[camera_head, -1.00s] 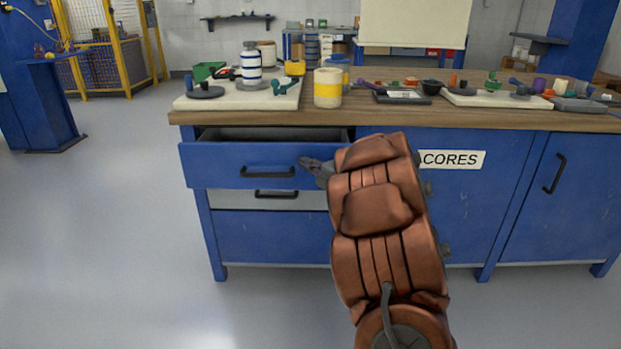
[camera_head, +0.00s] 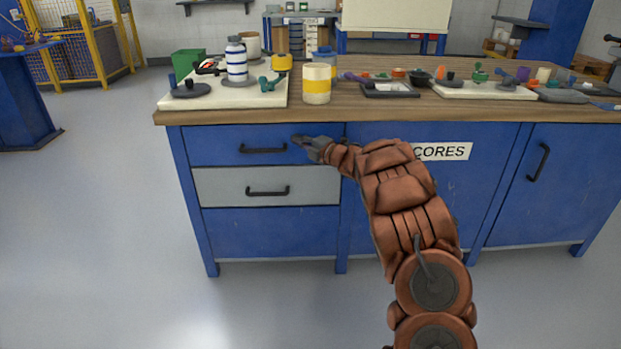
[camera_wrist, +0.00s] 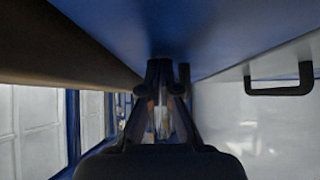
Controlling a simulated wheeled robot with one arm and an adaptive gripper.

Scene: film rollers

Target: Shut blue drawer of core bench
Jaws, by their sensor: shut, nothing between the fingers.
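The blue drawer (camera_head: 228,146) is the top drawer at the left of the core bench (camera_head: 172,168). Its front sits flush with the bench frame, and its black handle (camera_head: 263,149) faces me. My gripper (camera_head: 300,141) is shut and empty at the right part of the drawer front, right of the handle. It appears to touch the front or be very close to it. In the wrist view my gripper (camera_wrist: 167,75) is close against a blue surface, with a black handle (camera_wrist: 279,86) at the right.
A grey drawer (camera_head: 225,187) lies below the blue one and looks shut. The wooden benchtop (camera_head: 340,108) carries a yellow-and-white cup (camera_head: 316,84), a striped bottle (camera_head: 236,62) and trays of small parts. A CORES label (camera_head: 442,152) marks the cupboard. The floor at left is clear.

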